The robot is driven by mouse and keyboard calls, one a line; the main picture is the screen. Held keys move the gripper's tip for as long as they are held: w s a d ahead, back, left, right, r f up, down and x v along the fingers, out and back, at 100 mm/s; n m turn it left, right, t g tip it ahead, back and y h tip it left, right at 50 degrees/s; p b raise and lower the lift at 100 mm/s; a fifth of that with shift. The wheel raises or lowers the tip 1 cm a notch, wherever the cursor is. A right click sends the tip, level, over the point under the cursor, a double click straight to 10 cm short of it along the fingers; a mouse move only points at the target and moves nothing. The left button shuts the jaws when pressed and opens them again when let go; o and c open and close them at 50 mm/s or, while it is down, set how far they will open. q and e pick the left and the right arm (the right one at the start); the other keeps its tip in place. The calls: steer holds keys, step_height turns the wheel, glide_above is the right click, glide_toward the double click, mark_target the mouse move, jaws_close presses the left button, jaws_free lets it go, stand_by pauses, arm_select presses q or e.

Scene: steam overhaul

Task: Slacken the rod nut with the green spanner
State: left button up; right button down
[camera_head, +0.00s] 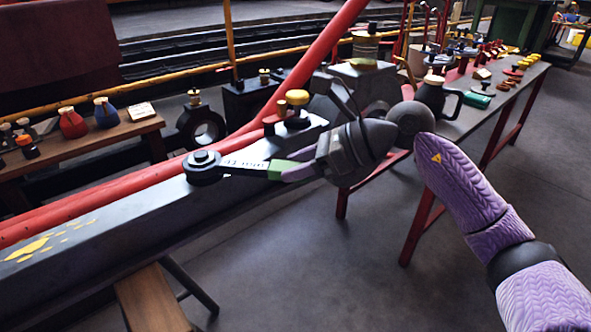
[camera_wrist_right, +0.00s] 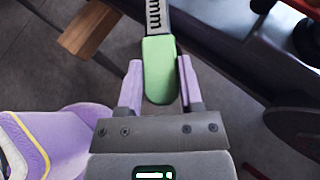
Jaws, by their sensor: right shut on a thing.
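The spanner lies roughly level above the dark bar (camera_head: 110,222). Its dark ring end (camera_head: 203,175) appears to sit around the rod nut (camera_head: 203,157), whose top shows above the ring. How deeply the ring is seated cannot be told. The ring end is out of the right wrist view. My left gripper is not in view.
A yellow-topped fitting (camera_head: 297,99) stands on the bar just behind my right gripper. A red rod (camera_head: 315,58) slants up behind. A bench with red and blue pots (camera_head: 72,122) is at left, a long parts table (camera_head: 475,105) at right. A wooden stool (camera_head: 150,298) is below.

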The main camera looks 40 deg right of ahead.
steer(key=shift+r, duration=0.15)
steer(key=shift+w+d+n+y+b, duration=0.3)
steer(key=shift+w+d+n+y, duration=0.1)
steer(key=shift+w+d, duration=0.05)
steer(key=shift+s+a+p, duration=0.2)
steer(key=shift+s+p, duration=0.05)
steer(key=shift+p, duration=0.05)
steer(key=shift+r+p, duration=2)
steer(key=shift+r, duration=0.65)
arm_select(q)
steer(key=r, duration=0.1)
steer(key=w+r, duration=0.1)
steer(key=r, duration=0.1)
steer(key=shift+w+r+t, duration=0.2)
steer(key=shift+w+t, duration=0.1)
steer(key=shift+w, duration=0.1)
arm_select(e)
steer(key=shift+r, duration=0.1)
